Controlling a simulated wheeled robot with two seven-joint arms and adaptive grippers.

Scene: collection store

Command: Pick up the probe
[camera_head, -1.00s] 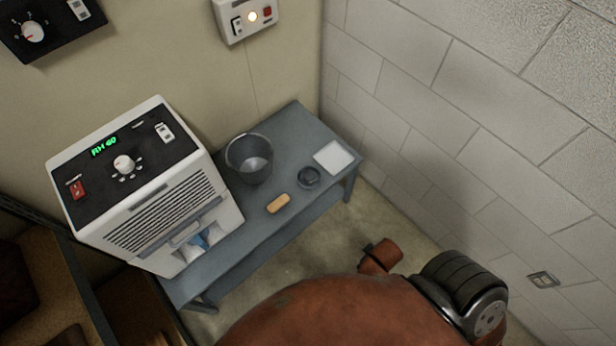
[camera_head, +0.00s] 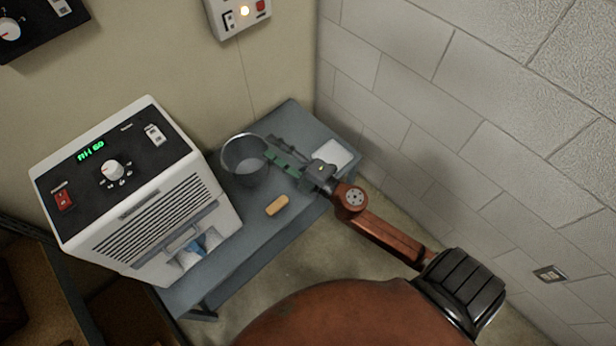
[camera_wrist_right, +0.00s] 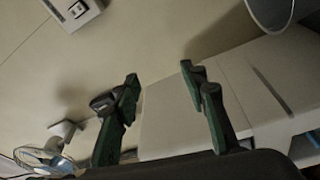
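I cannot tell for sure which thing is the probe. A small tan block (camera_head: 277,205) lies on the front part of the grey table (camera_head: 250,250). A grey bucket (camera_head: 247,172) stands at the table's back, left of my right gripper (camera_head: 270,147). The right gripper reaches over the table from the right, its green fingers near the bucket's rim. In the right wrist view the right gripper (camera_wrist_right: 160,75) has its two fingers apart with nothing between them. A dark round item on the table is hidden behind the right gripper. My left gripper is not in view.
A white machine (camera_head: 140,195) with a green display stands on the table's left end, with a blue item (camera_head: 194,246) in its front opening. A white tray (camera_head: 342,153) lies at the right end, partly covered by my gripper. A block wall (camera_head: 480,110) bounds the right side.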

